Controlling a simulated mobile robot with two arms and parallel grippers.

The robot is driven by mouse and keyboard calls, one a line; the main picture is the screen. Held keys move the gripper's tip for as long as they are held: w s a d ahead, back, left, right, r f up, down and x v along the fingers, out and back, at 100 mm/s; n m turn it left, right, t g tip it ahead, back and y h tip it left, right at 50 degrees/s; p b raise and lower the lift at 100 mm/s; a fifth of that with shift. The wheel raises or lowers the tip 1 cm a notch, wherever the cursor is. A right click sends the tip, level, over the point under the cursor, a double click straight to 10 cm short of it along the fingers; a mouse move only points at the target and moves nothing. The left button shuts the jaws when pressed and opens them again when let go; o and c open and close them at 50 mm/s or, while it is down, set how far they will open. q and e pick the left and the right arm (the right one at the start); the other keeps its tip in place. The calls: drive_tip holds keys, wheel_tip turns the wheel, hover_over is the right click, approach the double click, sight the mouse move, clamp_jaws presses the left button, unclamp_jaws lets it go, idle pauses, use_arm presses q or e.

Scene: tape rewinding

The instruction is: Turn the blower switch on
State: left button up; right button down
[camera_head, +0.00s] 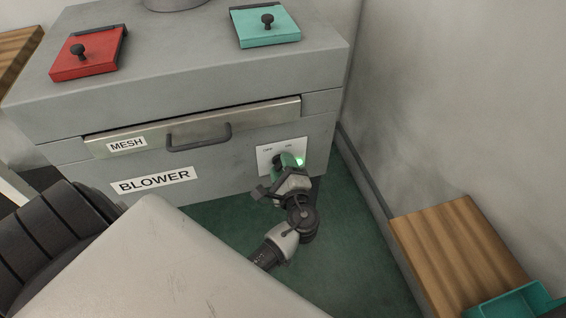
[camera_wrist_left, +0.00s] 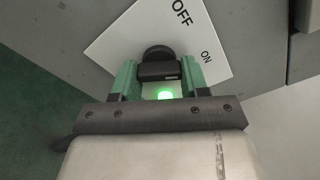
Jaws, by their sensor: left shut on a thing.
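The blower switch is a black knob (camera_wrist_left: 158,66) on a white plate (camera_head: 265,155) marked OFF and ON, on the front of the grey blower cabinet (camera_head: 230,178). A green light (camera_head: 300,161) glows on the plate; it also shows in the left wrist view (camera_wrist_left: 165,94). My left gripper (camera_head: 284,163) is at the plate, its green fingers on both sides of the knob, shut on it. In the left wrist view the gripper (camera_wrist_left: 160,75) spans the knob, which lies turned toward the ON side. In the head view the gripper partly hides the knob. My right gripper is not in view.
The cabinet has a MESH drawer with a dark handle (camera_head: 200,138), a red lid (camera_head: 88,58) and a teal lid (camera_head: 265,28) on top. A wall stands close on the right. A wooden surface (camera_head: 460,245) with a teal tray (camera_head: 515,303) is at lower right.

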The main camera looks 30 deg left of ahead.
use_arm(q)
drive_tip(key=shift+f, duration=0.1)
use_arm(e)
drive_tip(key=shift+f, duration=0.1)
use_arm(q)
drive_tip(key=o, duration=0.9)
drive_tip(key=v, duration=1)
drive_tip(key=shift+s+d+p, duration=0.25)
drive_tip(key=shift+d+p, duration=0.05)
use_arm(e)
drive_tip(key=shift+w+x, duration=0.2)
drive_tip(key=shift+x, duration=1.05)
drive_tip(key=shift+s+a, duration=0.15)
